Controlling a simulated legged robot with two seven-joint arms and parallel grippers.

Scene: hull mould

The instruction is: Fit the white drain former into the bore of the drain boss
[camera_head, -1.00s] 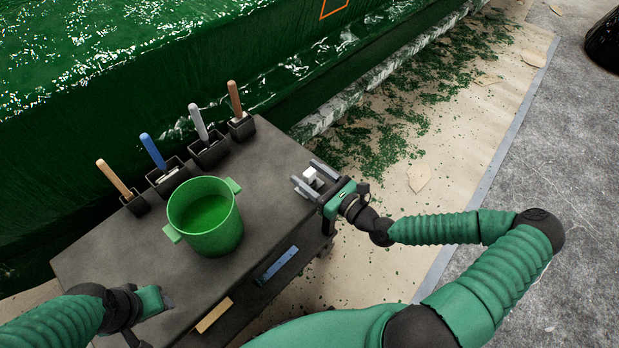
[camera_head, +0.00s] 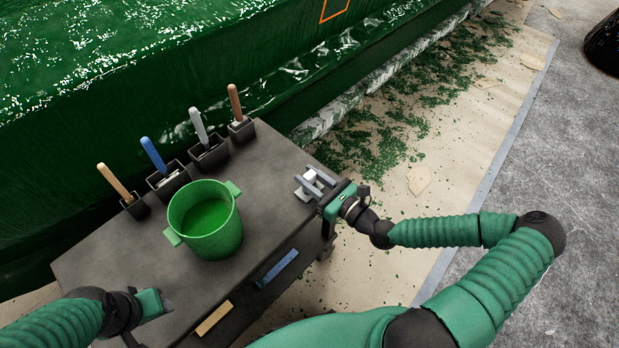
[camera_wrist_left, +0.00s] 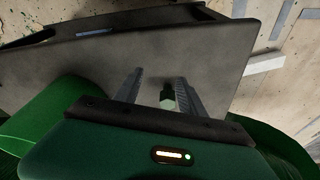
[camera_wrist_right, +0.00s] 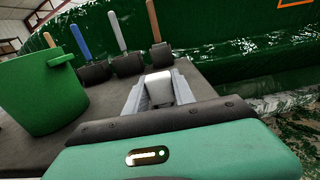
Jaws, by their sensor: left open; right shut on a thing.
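My right gripper (camera_head: 307,174) is shut on a small white block, which I take for the drain former (camera_head: 310,177), above the right end of the dark cart top. The former also shows between the fingers in the right wrist view (camera_wrist_right: 159,88). My left gripper (camera_head: 158,302) is open near the cart's front left corner. In the left wrist view, a small dark green piece with a pale faceted top (camera_wrist_left: 167,97) shows between its fingers; I cannot tell what it is. I cannot make out the drain boss or its bore for certain.
A green pot (camera_head: 212,238) stands on the cart top (camera_head: 265,165). Several handled tools in black holders line its back edge. A blue bar (camera_head: 279,267) and a tan strip (camera_head: 214,317) lie along the front. The green hull mould (camera_head: 150,85) rises behind.

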